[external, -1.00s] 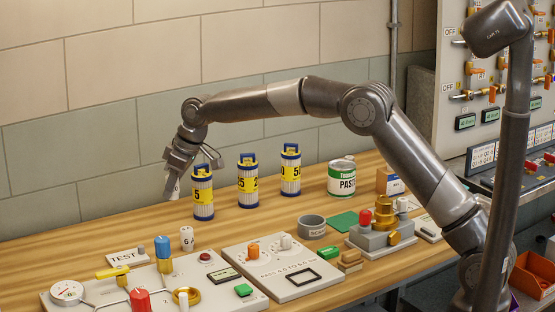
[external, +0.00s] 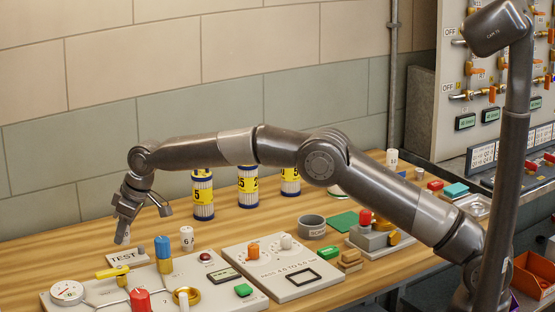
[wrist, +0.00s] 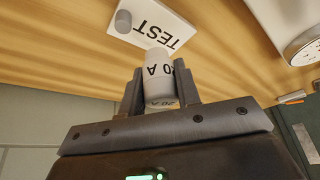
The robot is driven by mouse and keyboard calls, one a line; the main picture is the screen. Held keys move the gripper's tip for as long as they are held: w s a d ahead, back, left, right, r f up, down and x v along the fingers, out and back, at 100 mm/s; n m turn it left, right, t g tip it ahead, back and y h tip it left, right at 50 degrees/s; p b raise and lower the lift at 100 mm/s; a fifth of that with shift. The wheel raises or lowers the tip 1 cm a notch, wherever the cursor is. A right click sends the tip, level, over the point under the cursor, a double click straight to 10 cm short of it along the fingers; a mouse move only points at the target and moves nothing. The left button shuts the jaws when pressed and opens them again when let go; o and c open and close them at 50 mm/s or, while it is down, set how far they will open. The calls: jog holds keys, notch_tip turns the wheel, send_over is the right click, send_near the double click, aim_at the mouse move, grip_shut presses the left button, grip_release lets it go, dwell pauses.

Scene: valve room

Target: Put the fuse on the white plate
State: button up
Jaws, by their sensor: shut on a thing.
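My gripper (external: 121,218) is shut on a white fuse (wrist: 159,78) marked 20 A, held between both fingers in the wrist view. The fuse (external: 124,238) hangs below the fingers in the external view, seemingly in the air. The white plate (external: 121,259), lettered TEST, lies on the wooden bench just below and beside it. It also shows in the wrist view (wrist: 150,24), beyond the fuse. A small grey cylinder (external: 141,250) stands at one end of the plate. I cannot tell the exact gap between fuse and plate.
Another white fuse (external: 187,239) marked 6 A stands right of the plate. A panel with a gauge (external: 67,292), yellow lever (external: 113,272) and blue knob (external: 164,247) lies in front. Several yellow-banded cartridges (external: 203,196) stand behind to the right.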

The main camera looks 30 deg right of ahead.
aim_at(125, 241)
jog(key=shift+f, duration=1.8)
jog(key=shift+f, duration=0.15)
jog(key=o, duration=1)
jog(key=shift+r, duration=0.4)
jog(key=v, duration=1.1)
jog(key=shift+r, duration=0.2)
jog(key=shift+d, duration=0.1)
